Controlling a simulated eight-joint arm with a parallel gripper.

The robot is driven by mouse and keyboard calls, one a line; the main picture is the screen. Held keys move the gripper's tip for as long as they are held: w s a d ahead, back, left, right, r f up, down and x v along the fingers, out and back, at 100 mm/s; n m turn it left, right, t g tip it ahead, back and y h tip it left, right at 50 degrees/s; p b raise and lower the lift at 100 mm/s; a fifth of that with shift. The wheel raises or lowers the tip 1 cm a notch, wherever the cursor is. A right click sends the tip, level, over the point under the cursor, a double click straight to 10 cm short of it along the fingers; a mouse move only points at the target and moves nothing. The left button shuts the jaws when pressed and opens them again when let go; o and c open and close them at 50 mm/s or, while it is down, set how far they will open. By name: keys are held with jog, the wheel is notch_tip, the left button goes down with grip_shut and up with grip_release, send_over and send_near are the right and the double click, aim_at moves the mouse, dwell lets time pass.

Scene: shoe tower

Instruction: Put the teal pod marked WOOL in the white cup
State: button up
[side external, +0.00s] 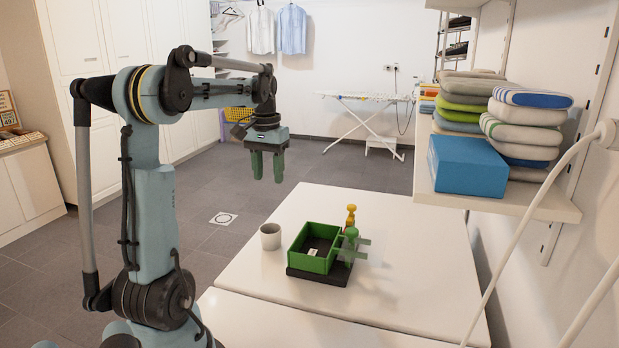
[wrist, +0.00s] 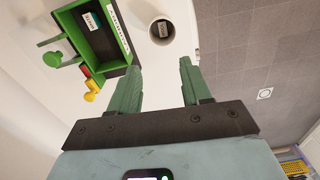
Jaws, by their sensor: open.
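The white cup (side external: 271,238) stands upright on the white table, left of the green tray; it also shows in the wrist view (wrist: 180,45). Inside it lies a small dark-edged piece with a pale label (wrist: 163,29), whose lettering I cannot read surely. A small pod with a white label and a teal edge (wrist: 92,21) lies in the green tray (wrist: 68,33); its lettering is too small to read. My gripper (side external: 268,167) is open and empty, high above the table and apart from the cup. Its two fingers (wrist: 157,68) show in the wrist view.
The green tray (side external: 301,262) sits on a dark base, with a green knob (side external: 351,233) and grey-green bars at its right. A yellow and red figure (side external: 351,215) stands behind it. A shelf with folded cloths and a blue box (side external: 467,165) overhangs the right. The table's front is clear.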

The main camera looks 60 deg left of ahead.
jog(key=w+d+m+t+y, duration=0.1)
jog(key=w+d+m+t, duration=0.25)
jog(key=d, duration=1.35)
jog(key=s+d+f+m+t, duration=0.1)
jog(key=d+f+m, duration=0.1)
jog(key=d, duration=0.5)
jog(key=d+f+m+t+h, duration=0.1)
jog(key=d+f+m+t, duration=0.1)
jog(key=d, duration=0.5)
jog(key=shift+s+d+f+m, duration=0.15)
jog(key=shift+s+f+m, duration=0.25)
jog(key=shift+f, duration=0.15)
jog(key=shift+t, duration=0.25)
